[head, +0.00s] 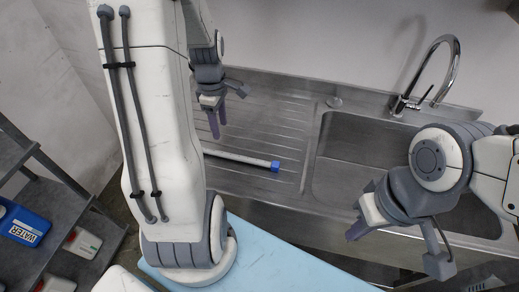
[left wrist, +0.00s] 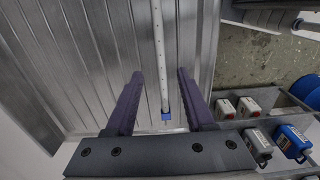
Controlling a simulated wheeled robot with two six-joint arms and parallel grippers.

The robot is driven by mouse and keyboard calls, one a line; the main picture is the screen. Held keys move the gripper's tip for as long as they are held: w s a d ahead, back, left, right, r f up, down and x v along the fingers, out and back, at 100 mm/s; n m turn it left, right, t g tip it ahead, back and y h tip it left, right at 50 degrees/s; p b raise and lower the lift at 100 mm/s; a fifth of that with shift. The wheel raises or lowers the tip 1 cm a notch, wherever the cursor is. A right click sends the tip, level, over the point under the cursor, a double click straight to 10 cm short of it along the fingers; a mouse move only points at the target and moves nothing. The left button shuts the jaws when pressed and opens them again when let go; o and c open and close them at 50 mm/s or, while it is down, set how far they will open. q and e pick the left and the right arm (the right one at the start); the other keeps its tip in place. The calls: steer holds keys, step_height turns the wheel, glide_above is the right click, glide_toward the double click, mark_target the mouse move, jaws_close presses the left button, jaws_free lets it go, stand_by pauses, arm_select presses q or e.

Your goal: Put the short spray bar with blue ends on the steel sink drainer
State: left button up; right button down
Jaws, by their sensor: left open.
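The spray bar (head: 240,158) is a thin pale rod with a blue end (head: 275,166). It lies on the ribbed steel sink drainer (head: 270,130), and its other end is hidden behind my left arm in the head view. My left gripper (head: 216,126) is over the drainer, behind the bar in the picture. In the left wrist view the open left fingers (left wrist: 160,73) appear on either side of the bar (left wrist: 158,45), with nothing gripped; its blue end (left wrist: 166,116) shows near the palm. My right gripper (head: 356,230) hangs by the sink's front edge; its finger opening is unclear.
The sink basin (head: 350,150) with a curved faucet (head: 450,70) is right of the drainer. A light-blue surface (head: 270,262) lies in front. A dark shelf (head: 65,190) at left holds a blue WATER container (head: 25,226) and white-and-red containers (head: 83,242).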

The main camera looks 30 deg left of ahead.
arm_select(q)
steer(key=s+d+r+m, duration=0.2)
steer(key=d+r+m, duration=0.1)
steer(key=d+m, duration=0.55)
steer(key=s+d+r+m, duration=0.1)
steer(key=d+r+m, duration=0.35)
steer(key=d, duration=0.75)
steer(key=s+d+m+h, duration=0.1)
steer(key=s+d+m, duration=0.8)
steer(key=s+m, duration=0.3)
steer(key=m, duration=0.3)
steer(key=shift+s+d, duration=0.15)
steer(key=shift+d, duration=0.1)
steer(key=shift+r, duration=0.1)
